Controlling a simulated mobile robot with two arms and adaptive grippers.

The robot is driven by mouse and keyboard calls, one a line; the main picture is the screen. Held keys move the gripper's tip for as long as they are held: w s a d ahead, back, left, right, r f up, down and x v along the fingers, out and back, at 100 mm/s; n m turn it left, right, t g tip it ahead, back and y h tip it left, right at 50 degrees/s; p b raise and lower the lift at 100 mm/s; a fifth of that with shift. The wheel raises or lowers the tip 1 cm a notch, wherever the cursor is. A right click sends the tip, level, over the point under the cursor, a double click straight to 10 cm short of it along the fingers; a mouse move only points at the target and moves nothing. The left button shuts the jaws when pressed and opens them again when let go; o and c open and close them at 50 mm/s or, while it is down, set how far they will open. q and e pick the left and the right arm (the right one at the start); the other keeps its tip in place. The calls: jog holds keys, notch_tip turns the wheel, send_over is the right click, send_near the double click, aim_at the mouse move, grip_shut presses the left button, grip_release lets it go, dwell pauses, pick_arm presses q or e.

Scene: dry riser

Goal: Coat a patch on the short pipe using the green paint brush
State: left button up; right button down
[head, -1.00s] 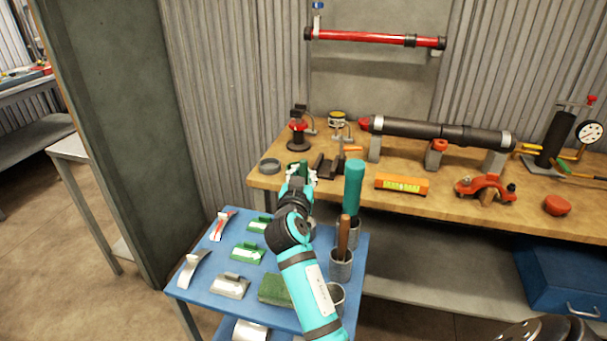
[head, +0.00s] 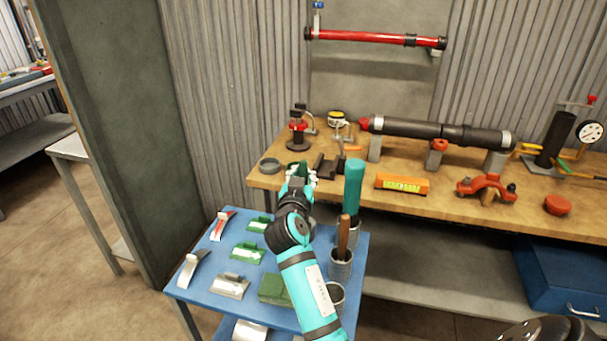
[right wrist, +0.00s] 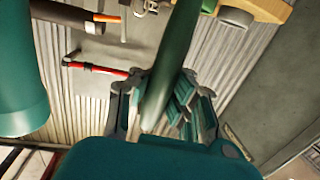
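My right gripper (head: 298,179) is above the far side of the blue table, close to the workbench's left front edge. A long dark green handle, which I take to be the green paint brush (right wrist: 168,65), stands between its fingers in the right wrist view. The gripper seems closed on it; a bit of dark green (head: 298,167) shows beyond the gripper in the head view. The brush's bristles cannot be made out. A dark pipe (head: 410,130) with a red end lies on supports on the bench, apart from the gripper.
The blue table (head: 205,272) holds several metal and green tools, a cup with a brown handle (head: 343,238) and a tall teal handle (head: 354,185). On the bench are an orange level (head: 402,183) and a red clamp (head: 487,186). A red pipe (head: 370,38) hangs on the wall.

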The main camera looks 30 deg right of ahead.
jog(key=shift+r+p, duration=2.25)
jog(key=shift+r, duration=1.15)
